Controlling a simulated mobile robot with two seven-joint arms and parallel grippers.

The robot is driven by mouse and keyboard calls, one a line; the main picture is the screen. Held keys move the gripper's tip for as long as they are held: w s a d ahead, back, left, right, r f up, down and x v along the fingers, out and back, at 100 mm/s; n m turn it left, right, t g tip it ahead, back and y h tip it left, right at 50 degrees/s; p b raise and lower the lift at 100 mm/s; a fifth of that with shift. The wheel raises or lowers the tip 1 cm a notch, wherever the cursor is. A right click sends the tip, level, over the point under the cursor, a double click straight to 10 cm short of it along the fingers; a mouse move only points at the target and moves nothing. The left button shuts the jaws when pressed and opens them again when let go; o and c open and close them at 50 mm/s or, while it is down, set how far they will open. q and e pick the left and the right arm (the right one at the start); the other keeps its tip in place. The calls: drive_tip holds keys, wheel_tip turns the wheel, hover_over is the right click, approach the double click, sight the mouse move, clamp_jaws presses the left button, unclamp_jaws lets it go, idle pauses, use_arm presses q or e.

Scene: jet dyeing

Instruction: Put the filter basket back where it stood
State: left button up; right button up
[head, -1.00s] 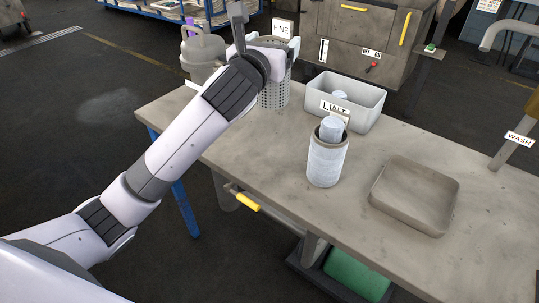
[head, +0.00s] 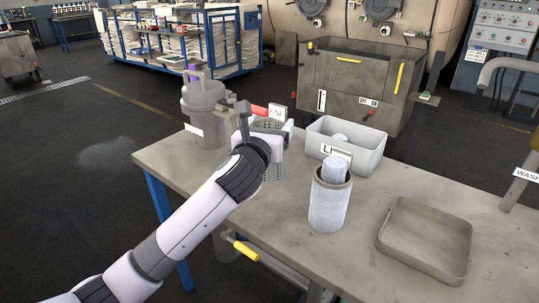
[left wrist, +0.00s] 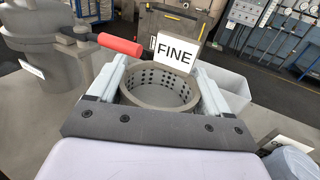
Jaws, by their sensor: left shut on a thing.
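The filter basket (head: 272,172) is a grey perforated cylinder with a white FINE tag (left wrist: 174,53). It is upright at the back left of the table, largely behind my left gripper (head: 266,130) in the head view. In the left wrist view my two pale fingers lie on either side of the basket's round rim (left wrist: 160,88), shut on it. The basket's underside is hidden, so I cannot tell whether it touches the table. My right gripper is not in view.
A grey lidded vessel (head: 204,112) stands close left of the basket; a red handle (left wrist: 121,44) reaches toward it. Right of the basket are a grey bin (head: 366,158), a pale cylinder (head: 328,205) with a tag, and a shallow tray (head: 425,240). Bare tabletop (head: 290,215) lies in front.

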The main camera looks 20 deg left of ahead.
use_arm(q)
wheel_tip(320, 180, down, 6)
drive_tip(key=shift+r+b, duration=0.15)
drive_tip(key=shift+b, duration=0.6)
drive_tip(key=o, duration=1.6)
drive_tip(key=s+p, duration=0.1)
drive_tip(key=s, duration=1.1)
drive_tip(key=shift+d, duration=0.25)
